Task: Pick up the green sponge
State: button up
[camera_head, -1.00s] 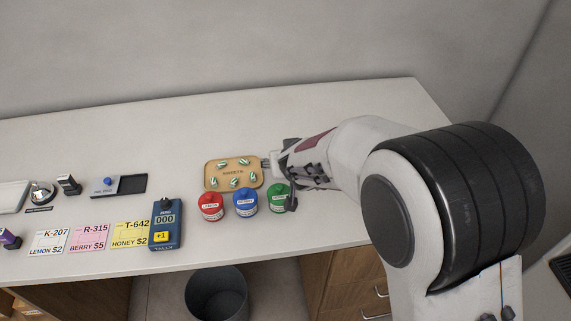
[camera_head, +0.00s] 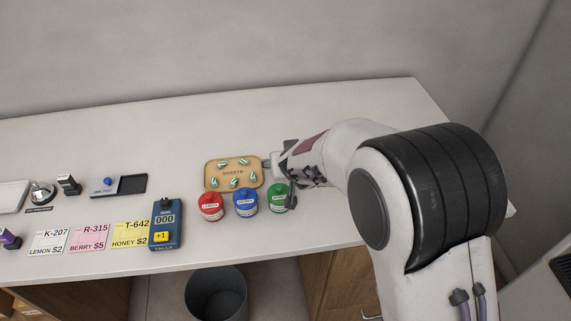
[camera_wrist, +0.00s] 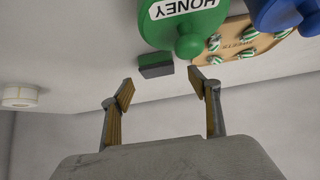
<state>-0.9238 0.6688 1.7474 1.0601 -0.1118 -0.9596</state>
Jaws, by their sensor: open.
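A small block with a green upper face and dark grey side, which looks like the sponge (camera_wrist: 155,66), lies on the counter in the wrist view, beside the green HONEY jar (camera_wrist: 178,20). My gripper (camera_wrist: 160,86) is open and empty, its fingertips spread a little short of the block and to either side of it. In the head view my gripper (camera_head: 283,173) is at the right of the sweets tray (camera_head: 210,178), beside the green jar (camera_head: 277,200). I cannot make out the sponge there; my gripper may hide it.
A red jar (camera_head: 211,207) and a blue jar (camera_head: 245,202) stand left of the green jar, close in front of the tray. A blue counter device (camera_head: 167,225) and price cards (camera_head: 88,238) are further left. The counter behind the tray is clear.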

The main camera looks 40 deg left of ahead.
jog(key=shift+w+a+f, duration=0.2)
jog(key=shift+w+f, duration=0.3)
jog(key=shift+f, duration=0.2)
jog(key=shift+x, duration=1)
jog(key=c, duration=1)
